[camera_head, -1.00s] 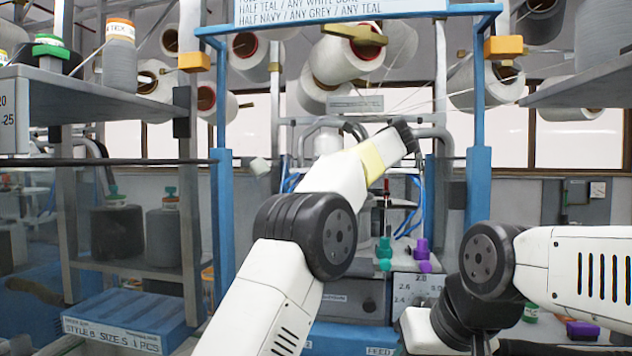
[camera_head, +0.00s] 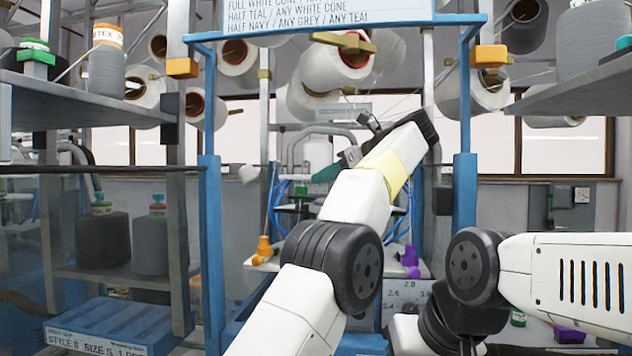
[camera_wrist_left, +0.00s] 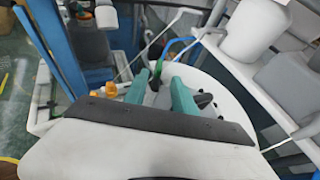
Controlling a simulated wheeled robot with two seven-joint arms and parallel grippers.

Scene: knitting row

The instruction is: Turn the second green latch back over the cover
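My left gripper (camera_wrist_left: 160,84) shows in the left wrist view as two teal fingers with a gap between them. A small green piece with a dark stem (camera_wrist_left: 158,68) shows at the gap; I cannot tell whether it is the second green latch or whether a finger touches it. In the head view the left gripper (camera_head: 333,168) is partly hidden behind my left forearm, near the machine's middle. An orange latch-like piece (camera_head: 263,250) and a purple one (camera_head: 411,260) stand on either side of my arm. The cover cannot be made out clearly. My right gripper is out of view.
Blue posts (camera_head: 465,200) frame the machine. White cones hang above, one (camera_head: 340,58) over my left arm. Grey shelves with cones flank both sides. A blue box (camera_head: 110,325) lies low on the left. Blue tubes (camera_wrist_left: 180,43) run close to the left fingers.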

